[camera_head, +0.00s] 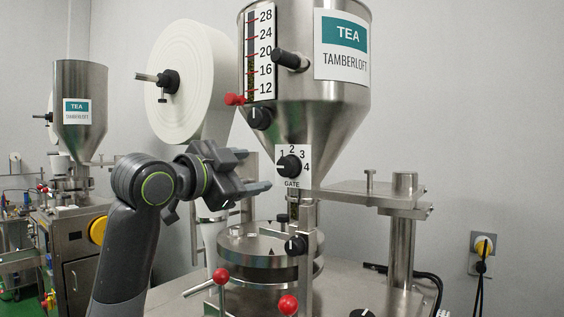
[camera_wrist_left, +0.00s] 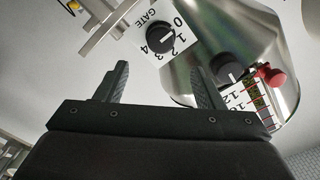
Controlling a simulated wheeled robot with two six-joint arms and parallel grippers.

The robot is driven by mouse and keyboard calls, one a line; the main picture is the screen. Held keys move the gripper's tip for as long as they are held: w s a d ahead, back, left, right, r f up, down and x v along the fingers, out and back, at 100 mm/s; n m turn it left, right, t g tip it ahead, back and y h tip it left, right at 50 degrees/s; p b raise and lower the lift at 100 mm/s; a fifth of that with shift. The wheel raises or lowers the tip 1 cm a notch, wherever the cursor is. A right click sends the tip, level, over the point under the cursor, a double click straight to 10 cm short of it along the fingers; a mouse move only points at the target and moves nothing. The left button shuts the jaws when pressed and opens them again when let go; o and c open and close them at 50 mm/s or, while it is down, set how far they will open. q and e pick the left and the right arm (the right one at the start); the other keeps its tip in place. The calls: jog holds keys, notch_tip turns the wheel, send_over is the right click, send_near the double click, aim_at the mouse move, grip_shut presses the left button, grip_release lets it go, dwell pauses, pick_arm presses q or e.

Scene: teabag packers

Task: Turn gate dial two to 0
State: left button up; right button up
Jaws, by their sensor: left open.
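The gate dial (camera_head: 289,166) is a black knob on a white plate marked GATE, low on the front of the steel hopper. It also shows in the left wrist view (camera_wrist_left: 158,40), with numbers 0 to 4 around it. There its white mark points near the 1, on the side of the 0; the exact setting is hard to tell. In the head view the mark points left, and the 0 is not readable. My left gripper (camera_head: 259,170) is open and empty, just left of the dial and apart from it. Its fingers show in the wrist view (camera_wrist_left: 160,85). My right gripper is out of view.
Another black knob (camera_head: 259,118) and a red knob (camera_head: 234,99) sit by the hopper's scale. A thin post stands below the dial, with a black knob (camera_head: 296,244) and red balls (camera_head: 288,304) lower down. A white roll (camera_head: 182,80) hangs behind my arm.

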aim_at(285, 167)
pick_arm(q)
jog(key=p+x, duration=0.3)
jog(key=x, duration=0.7)
jog(key=shift+w+d, duration=0.15)
jog(key=shift+w, duration=0.15)
jog(key=c, duration=1)
jog(key=shift+o, duration=0.2)
